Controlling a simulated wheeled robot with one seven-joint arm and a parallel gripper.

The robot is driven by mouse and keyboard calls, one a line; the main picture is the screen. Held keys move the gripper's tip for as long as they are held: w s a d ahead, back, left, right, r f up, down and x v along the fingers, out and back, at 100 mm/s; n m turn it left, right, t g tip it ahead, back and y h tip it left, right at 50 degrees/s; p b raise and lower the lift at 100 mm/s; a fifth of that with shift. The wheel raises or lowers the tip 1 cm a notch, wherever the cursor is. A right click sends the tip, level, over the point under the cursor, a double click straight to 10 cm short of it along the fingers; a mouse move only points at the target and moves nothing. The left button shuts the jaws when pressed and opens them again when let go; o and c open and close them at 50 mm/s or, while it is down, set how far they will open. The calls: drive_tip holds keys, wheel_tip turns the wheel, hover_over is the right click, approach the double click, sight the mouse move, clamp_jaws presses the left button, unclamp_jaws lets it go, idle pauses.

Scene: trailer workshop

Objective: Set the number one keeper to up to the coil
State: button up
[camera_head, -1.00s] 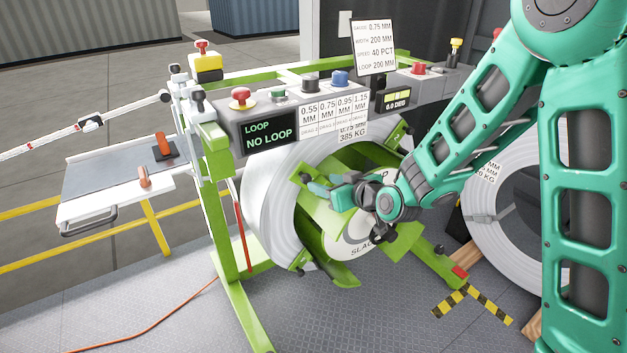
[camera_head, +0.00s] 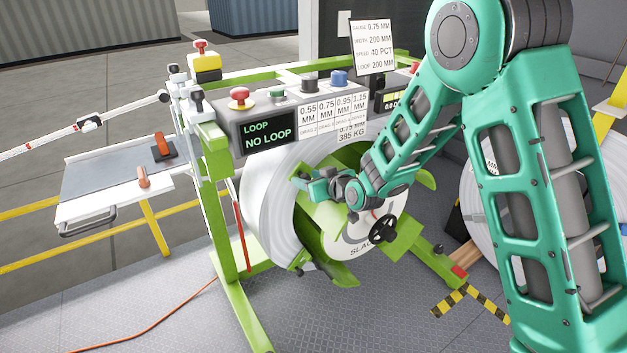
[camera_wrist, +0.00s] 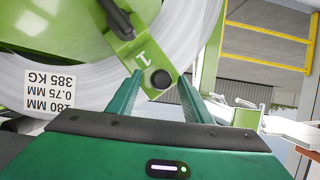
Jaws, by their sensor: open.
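The plate lies across the face of the pale coil (camera_wrist: 70,62). My gripper (camera_wrist: 162,80) is open, its green fingers on either side of the knob; I cannot tell whether they touch it.
A control box (camera_head: 270,138) reading "NO LOOP" stands above the coil. A black hand wheel (camera_head: 382,229) sits at the hub, close under my wrist. Green reel arms (camera_head: 335,274) stick out below. A second coil (camera_head: 480,205) stands at the right, partly behind my arm.

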sight(300, 169)
clamp_jaws()
drive_tip(key=w+a, duration=0.2)
drive_tip(key=w, duration=0.1)
drive_tip(key=w+a, duration=0.1)
drive_tip(key=w, duration=0.1)
drive_tip(key=shift+a, duration=0.1)
drive_tip(key=shift+w+r, duration=0.1)
drive_tip(key=shift+r, duration=0.1)
drive_tip(key=shift+c, duration=2.1)
unclamp_jaws()
drive_tip(key=o, duration=0.4)
drive_tip(key=shift+w+f, duration=0.1)
drive_tip(key=shift+w, duration=0.05)
drive_tip(key=shift+a, duration=0.1)
drive_tip(key=shift+s, duration=0.25)
